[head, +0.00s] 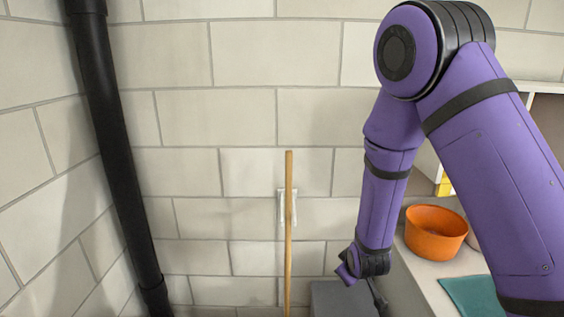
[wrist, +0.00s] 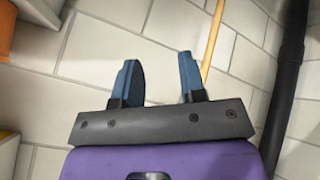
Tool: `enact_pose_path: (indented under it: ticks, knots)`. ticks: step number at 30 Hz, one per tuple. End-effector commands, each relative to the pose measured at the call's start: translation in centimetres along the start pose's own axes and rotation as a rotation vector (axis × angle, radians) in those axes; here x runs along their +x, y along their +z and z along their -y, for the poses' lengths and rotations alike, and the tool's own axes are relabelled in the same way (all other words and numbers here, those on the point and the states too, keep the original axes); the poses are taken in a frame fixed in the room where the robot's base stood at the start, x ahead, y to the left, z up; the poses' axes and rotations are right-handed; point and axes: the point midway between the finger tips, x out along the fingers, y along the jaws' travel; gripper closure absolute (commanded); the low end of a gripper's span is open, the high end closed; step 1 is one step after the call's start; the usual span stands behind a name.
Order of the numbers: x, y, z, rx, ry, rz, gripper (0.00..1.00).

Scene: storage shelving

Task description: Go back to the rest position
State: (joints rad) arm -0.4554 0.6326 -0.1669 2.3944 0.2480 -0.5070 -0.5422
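My purple arm reaches down on the right side of the head view, with my gripper (head: 362,277) at its lower end, small and partly hidden there. In the wrist view my gripper (wrist: 158,78) shows two blue fingers standing apart with a clear gap. Nothing is between the fingers; only the tiled surface shows behind them.
An orange bowl (head: 435,232) and a teal item (head: 474,299) sit on a pale shelf (head: 424,270) at right, close to my arm. A wooden pole (head: 288,220) stands before the tiled wall. A black pipe (head: 112,140) runs down at left. A grey box (head: 340,299) is below my gripper.

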Motion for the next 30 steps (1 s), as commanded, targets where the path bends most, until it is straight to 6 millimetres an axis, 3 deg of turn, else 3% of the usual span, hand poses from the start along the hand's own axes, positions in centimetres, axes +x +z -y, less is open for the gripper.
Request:
enact_pose_path:
  ticks: [6,14,22,30]
  knots:
    - [-6.0,-2.5,-3.2,0.130,-0.054,0.005,0.62]
    - [-13.6,-3.8,-6.4,0.254,-0.110,0.020,0.62]
    - [-21.9,-3.3,-9.0,0.360,-0.146,0.043,0.62]
    - [-30.2,-1.1,-10.5,0.448,-0.154,0.072,0.62]
